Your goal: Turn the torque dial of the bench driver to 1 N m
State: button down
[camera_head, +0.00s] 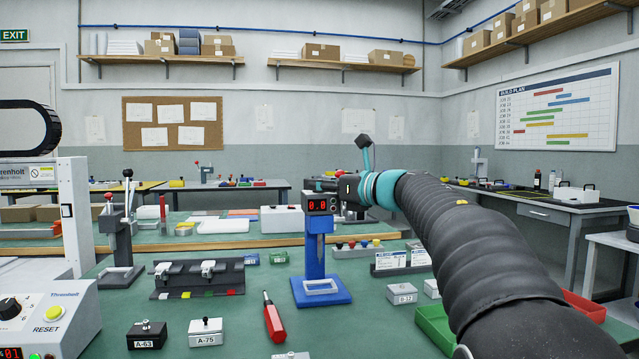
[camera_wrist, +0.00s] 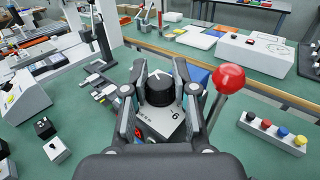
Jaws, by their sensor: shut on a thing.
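The bench driver (camera_head: 315,255) is a blue upright stand on a blue square base, with a red-lit display (camera_head: 317,204) that appears to read 0.0, though the digits are small. In the wrist view its black, round torque dial (camera_wrist: 160,92) sits on a pale marked face (camera_wrist: 172,122); a 6 is legible there. My gripper (camera_wrist: 160,80) has one finger on each side of the dial and is shut on it. In the head view my gripper (camera_head: 335,185) is at the top of the driver, and the dial is hidden. I cannot make out the dial's pointer setting.
A red ball-topped lever (camera_wrist: 229,80) rises close to my gripper's right finger. A strip of coloured buttons (camera_wrist: 270,131) lies to the right. On the green bench, a red-handled screwdriver (camera_head: 273,320) and small labelled boxes (camera_head: 205,332) lie in front of the driver.

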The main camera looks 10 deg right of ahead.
jog(key=shift+r+n+g+y+p, duration=0.15)
jog(key=shift+n+g+y+p, duration=1)
jog(key=shift+n+g+y, duration=0.95)
jog(key=shift+g, duration=0.3)
jog(key=c, duration=0.9)
grip_release()
jog(key=shift+f+m+h, duration=0.25)
jog(key=shift+m+h, duration=0.05)
